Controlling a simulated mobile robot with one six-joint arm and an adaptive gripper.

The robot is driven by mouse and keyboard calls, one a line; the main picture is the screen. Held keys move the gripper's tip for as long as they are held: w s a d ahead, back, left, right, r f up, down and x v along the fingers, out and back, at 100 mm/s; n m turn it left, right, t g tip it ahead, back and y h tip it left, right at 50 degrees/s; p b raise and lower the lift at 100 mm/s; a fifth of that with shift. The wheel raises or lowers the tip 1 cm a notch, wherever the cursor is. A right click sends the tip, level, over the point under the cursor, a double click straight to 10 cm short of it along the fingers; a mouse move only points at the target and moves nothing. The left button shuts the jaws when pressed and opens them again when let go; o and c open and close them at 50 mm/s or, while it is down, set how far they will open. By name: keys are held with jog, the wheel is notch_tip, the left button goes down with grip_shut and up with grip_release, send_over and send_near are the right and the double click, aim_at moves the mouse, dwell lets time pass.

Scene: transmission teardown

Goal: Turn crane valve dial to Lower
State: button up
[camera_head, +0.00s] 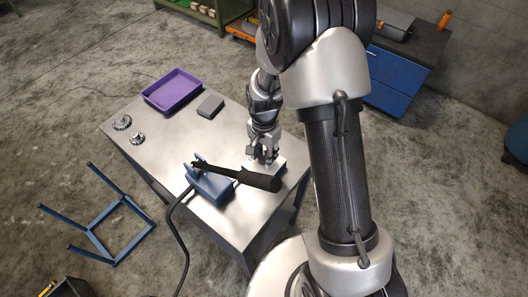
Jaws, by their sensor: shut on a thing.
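My gripper (265,156) points down over the right part of the metal table. It is at the top of a small pale box (281,169), where it is shut on what appears to be the crane valve dial. The fingers hide the dial itself, so its setting and any markings cannot be read. A blue hand pump (208,187) with a long black handle (255,180) sits just left of and in front of the box. The handle crosses in front of the box's lower edge.
On the metal table (165,162) stand a purple tray (172,92), a dark grey block (210,105) and two small gear-like parts (122,122). A black hose (178,236) runs off the front edge. A blue frame (98,222) stands on the floor at left.

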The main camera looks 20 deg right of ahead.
aim_at(264, 156)
jog(key=m, duration=0.4)
jog(key=shift+m+p, duration=0.35)
jog(key=shift+m, duration=0.05)
jog(key=m, duration=0.4)
jog(key=shift+m+p, duration=0.3)
jog(key=o, duration=1.1)
notch_tip(264, 156, up, 12)
jog(key=shift+r, duration=0.1)
dwell(0.4)
